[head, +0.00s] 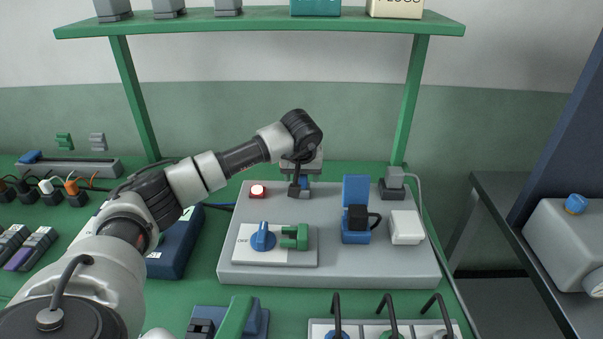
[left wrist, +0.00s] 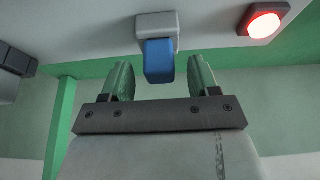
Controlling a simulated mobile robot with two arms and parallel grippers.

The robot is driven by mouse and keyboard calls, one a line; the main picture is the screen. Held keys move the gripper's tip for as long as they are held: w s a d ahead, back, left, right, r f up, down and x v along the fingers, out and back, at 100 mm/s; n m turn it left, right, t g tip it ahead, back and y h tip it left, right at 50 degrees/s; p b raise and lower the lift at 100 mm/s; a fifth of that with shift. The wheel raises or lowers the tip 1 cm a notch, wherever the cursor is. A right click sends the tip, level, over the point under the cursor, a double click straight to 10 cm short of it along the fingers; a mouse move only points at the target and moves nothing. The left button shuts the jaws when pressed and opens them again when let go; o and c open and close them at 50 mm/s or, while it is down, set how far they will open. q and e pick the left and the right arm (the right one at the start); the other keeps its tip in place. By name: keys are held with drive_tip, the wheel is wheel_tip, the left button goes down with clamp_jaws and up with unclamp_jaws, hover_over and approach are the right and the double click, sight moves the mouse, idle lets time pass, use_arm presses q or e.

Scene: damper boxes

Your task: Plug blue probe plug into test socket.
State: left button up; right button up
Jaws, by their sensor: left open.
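A blue plug-like piece (left wrist: 159,62), which looks like the blue probe plug, sticks out of a light grey socket block (left wrist: 157,24) in the left wrist view. I take that block for the test socket. In the head view a bit of the blue piece (head: 305,182) shows at the back of the grey test board (head: 330,273), mostly hidden by my gripper. My left gripper (left wrist: 158,82) is open, with its green fingers on either side of the blue piece and a gap visible at each side. In the head view the gripper (head: 297,188) points down at the board. My right gripper is out of view.
A lit red lamp (head: 258,190) is left of the gripper. A blue knob (head: 263,237) and green handle (head: 296,236) stand in front. A blue open-lidded box (head: 357,222) and white box (head: 406,227) stand right. A green shelf (head: 260,22) spans above.

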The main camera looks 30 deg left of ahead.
use_arm(q)
drive_tip(key=v, duration=1)
drive_tip(key=shift+r, duration=0.3)
drive_tip(key=shift+s+d, duration=0.1)
drive_tip(key=shift+s, duration=0.05)
